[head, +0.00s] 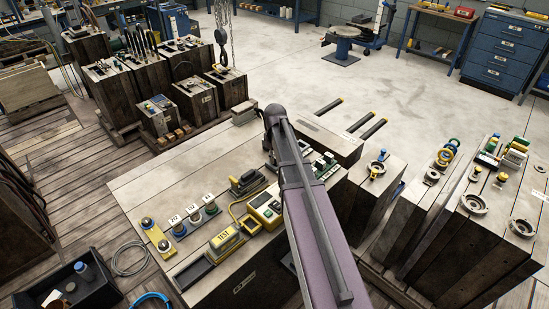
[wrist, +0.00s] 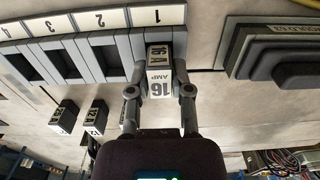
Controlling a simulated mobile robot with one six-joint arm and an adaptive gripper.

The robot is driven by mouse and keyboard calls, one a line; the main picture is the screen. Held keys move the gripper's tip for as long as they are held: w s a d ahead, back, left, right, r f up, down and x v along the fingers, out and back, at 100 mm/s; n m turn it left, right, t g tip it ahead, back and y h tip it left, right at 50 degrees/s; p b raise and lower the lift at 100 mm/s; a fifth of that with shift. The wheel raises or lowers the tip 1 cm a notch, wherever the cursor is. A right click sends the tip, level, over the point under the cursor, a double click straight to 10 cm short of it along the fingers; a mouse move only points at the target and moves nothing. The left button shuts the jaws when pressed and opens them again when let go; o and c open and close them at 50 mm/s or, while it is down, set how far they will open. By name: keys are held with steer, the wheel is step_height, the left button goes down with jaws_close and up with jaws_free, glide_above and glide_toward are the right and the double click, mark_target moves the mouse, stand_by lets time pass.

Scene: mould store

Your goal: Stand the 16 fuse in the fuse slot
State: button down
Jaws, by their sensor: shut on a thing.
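In the wrist view, my gripper (wrist: 159,76) is shut on the 16 fuse (wrist: 159,88), a block with white faces marked 16 AMP and 16 A. One finger is on each side of it. The fuse is at the right-hand end of a grey slot block (wrist: 108,55) with dark openings and a row of white number labels. Its far end meets the block's end opening in the picture; how deep it sits, I cannot tell. In the head view my arm hides the gripper and the fuse.
Two dark fuses with white labels (wrist: 64,117) (wrist: 96,116) stand left of my gripper in the wrist view. A dark stepped block (wrist: 285,62) is to the right. In the head view, a yellow TEST box (head: 226,240) and a yellow-edged device (head: 265,208) stand left of my arm.

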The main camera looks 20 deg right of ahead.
steer(key=shift+c, duration=2.3)
jaws_free()
steer(key=c, duration=0.4)
steer(key=shift+o, duration=0.2)
steer(key=shift+r+p, duration=0.95)
steer(key=shift+r+p, duration=2.8)
